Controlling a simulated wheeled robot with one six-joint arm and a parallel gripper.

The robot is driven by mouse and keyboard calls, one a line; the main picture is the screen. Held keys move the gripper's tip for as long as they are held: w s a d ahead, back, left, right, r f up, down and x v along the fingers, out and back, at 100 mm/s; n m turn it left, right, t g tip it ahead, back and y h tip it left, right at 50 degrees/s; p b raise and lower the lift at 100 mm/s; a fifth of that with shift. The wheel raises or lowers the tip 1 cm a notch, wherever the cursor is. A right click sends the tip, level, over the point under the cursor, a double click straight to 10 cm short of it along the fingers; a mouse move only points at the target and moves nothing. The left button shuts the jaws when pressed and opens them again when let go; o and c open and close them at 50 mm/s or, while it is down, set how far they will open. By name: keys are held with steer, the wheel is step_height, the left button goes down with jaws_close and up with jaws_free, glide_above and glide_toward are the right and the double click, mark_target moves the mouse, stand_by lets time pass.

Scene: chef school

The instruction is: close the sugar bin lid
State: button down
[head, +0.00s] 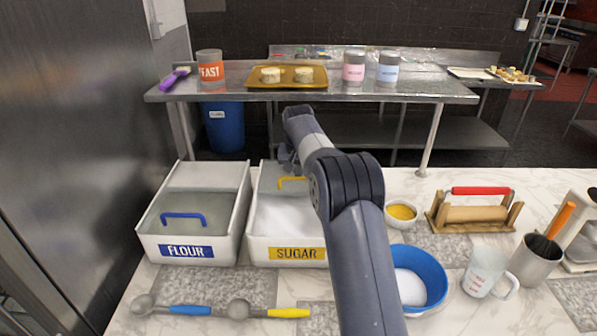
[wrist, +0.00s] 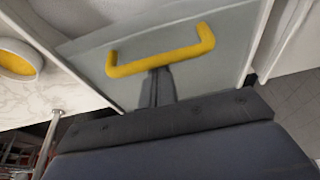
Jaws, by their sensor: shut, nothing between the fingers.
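The white sugar bin (head: 288,252) stands on the counter, its front labelled SUGAR. Its clear lid (wrist: 215,75) sits back, with its yellow handle (head: 293,180) around the middle of the bin's length, and white sugar (head: 282,214) shows in front of it. My gripper (head: 287,158) is over the rear part of the bin, on the far side of the handle, partly hidden by my arm. In the wrist view my gripper (wrist: 158,75) is shut and empty, its fingertips close to the yellow handle. I cannot tell whether they touch it.
The flour bin (head: 188,251), with a blue handle, stands just left. A bowl with yellow contents (head: 401,213), a blue bowl (head: 433,275) and a rolling-pin rack (head: 474,214) are to the right. Scoops (head: 270,313) lie in front. A steel shelf (head: 430,92) stands behind.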

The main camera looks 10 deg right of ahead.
steer(key=shift+s+a+f+b, duration=0.1)
steer(key=shift+s+f+b, duration=0.05)
steer(key=shift+s+b, duration=0.35)
steer(key=s+a+b, duration=0.3)
steer(key=s+b, duration=0.5)
steer(key=s, duration=0.7)
steer(key=shift+s, duration=0.4)
steer(key=shift+a, duration=0.1)
steer(key=v, duration=1.1)
steer(key=shift+w, duration=0.2)
